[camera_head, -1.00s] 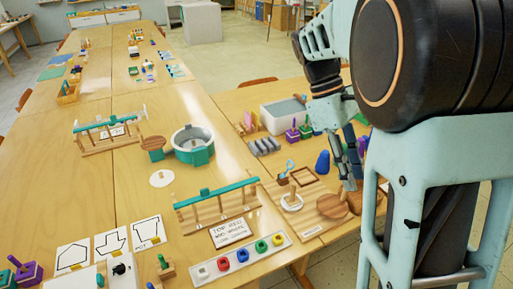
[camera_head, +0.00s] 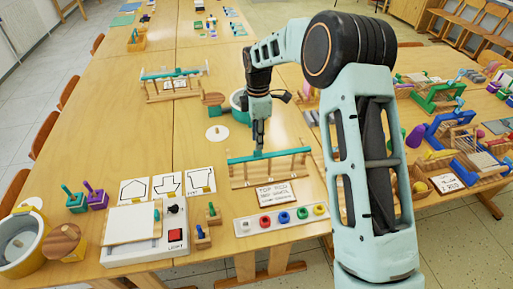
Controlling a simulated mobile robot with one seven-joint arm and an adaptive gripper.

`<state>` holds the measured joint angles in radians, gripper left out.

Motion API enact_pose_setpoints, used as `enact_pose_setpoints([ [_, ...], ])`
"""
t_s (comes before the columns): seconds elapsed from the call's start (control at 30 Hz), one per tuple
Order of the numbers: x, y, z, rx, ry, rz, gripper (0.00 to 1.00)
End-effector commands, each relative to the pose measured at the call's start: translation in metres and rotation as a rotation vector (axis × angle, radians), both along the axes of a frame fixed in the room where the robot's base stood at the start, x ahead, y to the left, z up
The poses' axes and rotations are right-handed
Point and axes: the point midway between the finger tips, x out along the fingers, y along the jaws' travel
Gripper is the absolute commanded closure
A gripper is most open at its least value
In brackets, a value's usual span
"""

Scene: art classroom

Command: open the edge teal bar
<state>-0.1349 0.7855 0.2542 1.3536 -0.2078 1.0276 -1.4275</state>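A teal bar (camera_head: 283,154) lies along the top of a small wooden rack (camera_head: 240,180) near the right edge of the long table. A small teal block sits on the bar left of its middle. My gripper (camera_head: 258,146) points down at this block, with its fingertips at or just above it. I cannot tell whether they touch, and the finger gap is too small to make out. A second teal bar (camera_head: 172,74) tops a similar rack farther back on the table.
A sign card (camera_head: 272,190) and a tray of coloured rings (camera_head: 284,218) lie in front of the near rack. A white light box (camera_head: 132,222) and shape cards (camera_head: 168,184) lie to the left.

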Motion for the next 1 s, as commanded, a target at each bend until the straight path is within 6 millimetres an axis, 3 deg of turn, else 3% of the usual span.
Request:
enact_pose_setpoints([
  [0.1, -0.001, 0.000, -0.022, -0.002, 0.004, 0.000, 0.74],
  [0.3, 0.000, -0.001, -0.044, -0.001, 0.001, -0.001, 0.74],
  [0.67, 0.000, -0.001, -0.050, -0.001, 0.000, -0.002, 0.74],
  [0.9, 0.000, -0.001, -0.050, -0.001, 0.000, -0.002, 0.99],
  [1.0, 0.000, 0.000, -0.049, -0.001, 0.000, -0.002, 1.00],
])
